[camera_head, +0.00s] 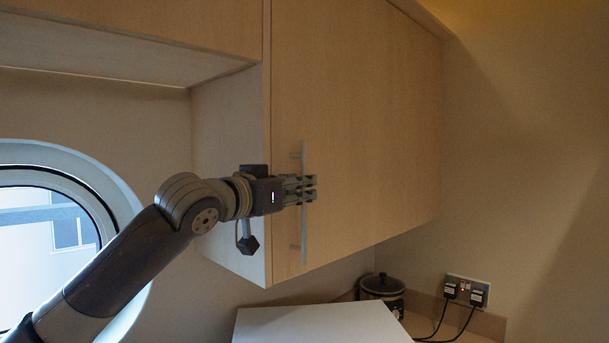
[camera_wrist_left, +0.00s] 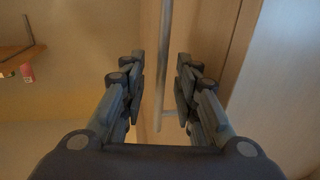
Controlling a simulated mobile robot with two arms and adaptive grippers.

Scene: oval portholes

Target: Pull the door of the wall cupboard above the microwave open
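The wall cupboard's pale wood door (camera_head: 355,110) is shut. Its upright metal bar handle (camera_head: 304,235) is near the door's left edge. My left gripper (camera_head: 312,188) is at the middle of this handle. In the left wrist view the handle (camera_wrist_left: 164,50) runs between the two fingers of the gripper (camera_wrist_left: 160,85), with a gap on each side. The fingers are open and not closed on the bar. A light flat-topped box (camera_head: 320,323), which looks like the microwave, is below the cupboard. Its front is out of view. My right gripper is not in view.
An oval porthole (camera_head: 118,190) is in the wall at the left, behind my left arm. A dark pot (camera_head: 382,288) stands on the counter behind the box. Plugs with cables fill a wall socket (camera_head: 467,290) at the right. The space before the door looks clear.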

